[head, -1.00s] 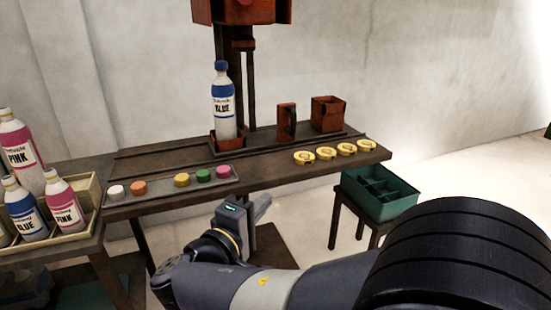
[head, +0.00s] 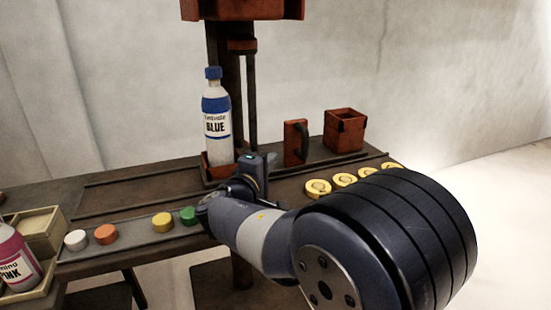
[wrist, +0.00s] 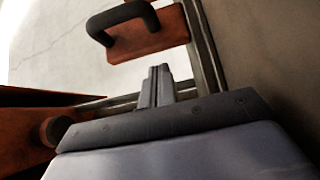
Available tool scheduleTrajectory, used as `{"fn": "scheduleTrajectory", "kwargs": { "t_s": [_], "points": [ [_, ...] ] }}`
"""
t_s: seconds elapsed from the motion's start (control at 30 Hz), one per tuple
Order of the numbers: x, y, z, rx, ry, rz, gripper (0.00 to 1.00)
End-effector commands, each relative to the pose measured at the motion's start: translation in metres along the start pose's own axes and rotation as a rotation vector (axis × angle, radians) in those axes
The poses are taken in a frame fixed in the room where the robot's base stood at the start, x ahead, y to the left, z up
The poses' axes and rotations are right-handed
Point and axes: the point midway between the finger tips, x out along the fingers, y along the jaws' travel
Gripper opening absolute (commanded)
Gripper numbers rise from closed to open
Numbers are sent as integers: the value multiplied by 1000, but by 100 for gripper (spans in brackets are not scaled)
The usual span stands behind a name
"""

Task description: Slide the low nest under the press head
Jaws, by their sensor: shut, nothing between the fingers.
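The low nest (head: 216,160) is a shallow red holder on a dark slide plate on the bench, partly behind my arm. A white bottle with a blue cap and "BLUE" label (head: 217,120) stands upright in it. The red press head (head: 242,45) hangs from its column above, a little right of the bottle in the picture. A red plate with a dark handle (head: 296,142) stands right of the low nest. My gripper (head: 270,158) is shut and empty, between bottle and handle. In the wrist view its fingers (wrist: 158,85) point toward the handled plate (wrist: 150,35), apart from it.
A taller red nest (head: 344,132) stands right of the handle. Yellow discs (head: 344,180) lie along the bench's front right. A tray of coloured caps (head: 130,229) is at front left. A pink bottle (head: 15,255) stands in a crate at far left.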

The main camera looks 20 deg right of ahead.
Motion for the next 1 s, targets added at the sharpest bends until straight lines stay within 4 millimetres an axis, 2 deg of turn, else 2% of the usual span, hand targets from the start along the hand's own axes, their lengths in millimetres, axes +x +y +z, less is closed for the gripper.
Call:
{"fn": "scheduleTrajectory", "kwargs": {
  "t_s": [0.1, 0.23, 0.73, 1.0],
  "points": [
    [19, -1, 1, 0, -3, 0, 0],
    [31, 0, 0, 0, -1, 0, 0],
    [37, -1, 2, 0, -1, 0, 0],
    [69, -5, 34, 3, -7, 2, 0]
  ]
}}
